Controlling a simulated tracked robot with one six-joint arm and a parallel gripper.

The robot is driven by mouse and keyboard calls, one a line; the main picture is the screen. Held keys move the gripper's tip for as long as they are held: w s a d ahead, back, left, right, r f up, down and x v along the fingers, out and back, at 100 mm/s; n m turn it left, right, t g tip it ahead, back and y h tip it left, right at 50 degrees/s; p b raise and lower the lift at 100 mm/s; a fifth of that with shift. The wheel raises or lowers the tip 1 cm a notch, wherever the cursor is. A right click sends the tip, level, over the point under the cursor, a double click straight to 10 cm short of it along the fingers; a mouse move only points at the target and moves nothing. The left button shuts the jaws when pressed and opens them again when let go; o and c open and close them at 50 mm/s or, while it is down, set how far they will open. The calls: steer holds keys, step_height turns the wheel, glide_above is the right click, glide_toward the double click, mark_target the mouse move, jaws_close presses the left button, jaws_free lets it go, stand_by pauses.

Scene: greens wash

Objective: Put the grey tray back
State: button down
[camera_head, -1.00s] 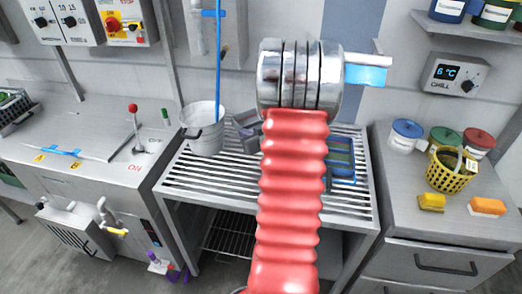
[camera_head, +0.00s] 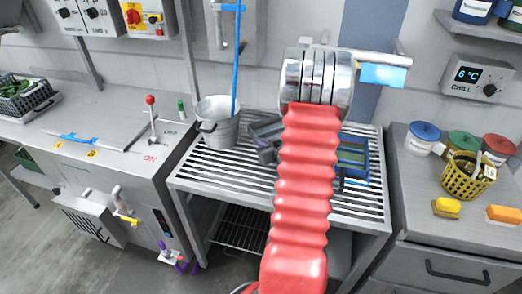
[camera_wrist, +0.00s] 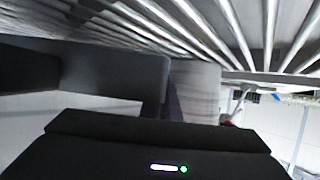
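A grey shape that looks like the grey tray (camera_head: 266,128) shows on or just above the slatted rack, right of the white bucket (camera_head: 217,124). My arm hides its right part. I cannot tell whether this panel is a finger or the tray, nor whether anything is held. A blue tray (camera_head: 354,160) sits right of my arm.
The slatted rack (camera_head: 205,168) has bare slats at its front left. A blue rod stands in the bucket. A counter with a red-knobbed lever (camera_head: 150,101) is at left. The right counter holds lidded tubs, a yellow basket (camera_head: 468,180) and two sponges.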

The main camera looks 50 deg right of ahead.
steer(key=shift+f, duration=1.7)
steer(key=c, duration=2.5)
jaws_free()
steer(key=shift+f, duration=0.15)
steer(key=o, duration=0.5)
steer(key=shift+s+r, duration=0.2)
steer(key=shift+s, duration=0.05)
steer(key=v, duration=1.1)
steer(key=shift+s+a+r, duration=0.1)
steer(key=shift+s+a, duration=0.05)
steer(key=shift+s, duration=0.1)
